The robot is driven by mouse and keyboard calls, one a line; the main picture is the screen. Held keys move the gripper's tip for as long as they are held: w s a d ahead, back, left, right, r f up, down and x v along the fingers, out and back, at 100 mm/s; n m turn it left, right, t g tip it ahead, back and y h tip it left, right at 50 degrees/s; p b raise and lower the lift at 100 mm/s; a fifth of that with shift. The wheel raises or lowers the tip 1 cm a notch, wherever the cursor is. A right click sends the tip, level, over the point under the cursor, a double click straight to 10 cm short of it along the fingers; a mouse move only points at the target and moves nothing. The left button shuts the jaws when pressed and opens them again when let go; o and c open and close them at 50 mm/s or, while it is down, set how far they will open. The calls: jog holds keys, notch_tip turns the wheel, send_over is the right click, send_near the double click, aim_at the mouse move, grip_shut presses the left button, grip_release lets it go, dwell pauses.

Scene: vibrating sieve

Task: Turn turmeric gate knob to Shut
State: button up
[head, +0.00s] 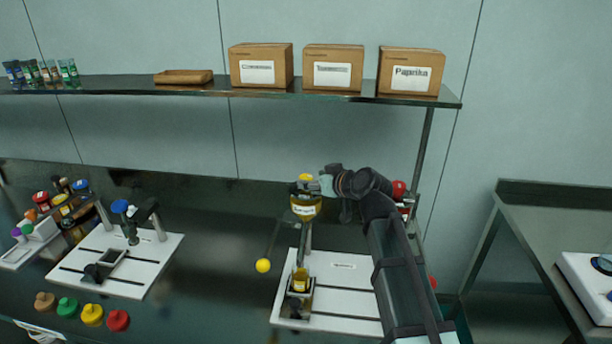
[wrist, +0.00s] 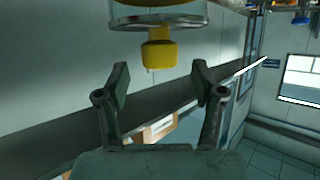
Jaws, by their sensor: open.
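The turmeric hopper (head: 304,207), an amber container with a white label, is held up on a post at the white sieve stand. A yellow cap-like part (head: 305,177) tops it. A yellow ball (head: 263,265) sits at the end of a thin rod left of the post. I cannot tell for certain which yellow part is the gate knob. My gripper (head: 321,185) is beside the hopper's top, at its right. In the wrist view my gripper (wrist: 161,82) is open and empty; a yellow knob-like part (wrist: 158,50) under a clear rim is beyond the fingertips, apart from them.
The white stand board (head: 345,280) carries a small yellow-filled cup (head: 300,279) below the hopper. A red part (head: 398,188) is just right of my wrist. A shelf (head: 200,92) with boxes runs above. Several coloured caps (head: 92,314) lie at the front left.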

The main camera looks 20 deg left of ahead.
aim_at(309, 179)
jog(key=shift+p+x, duration=0.35)
jog(key=shift+x, duration=1.7)
jog(key=c, duration=1.2)
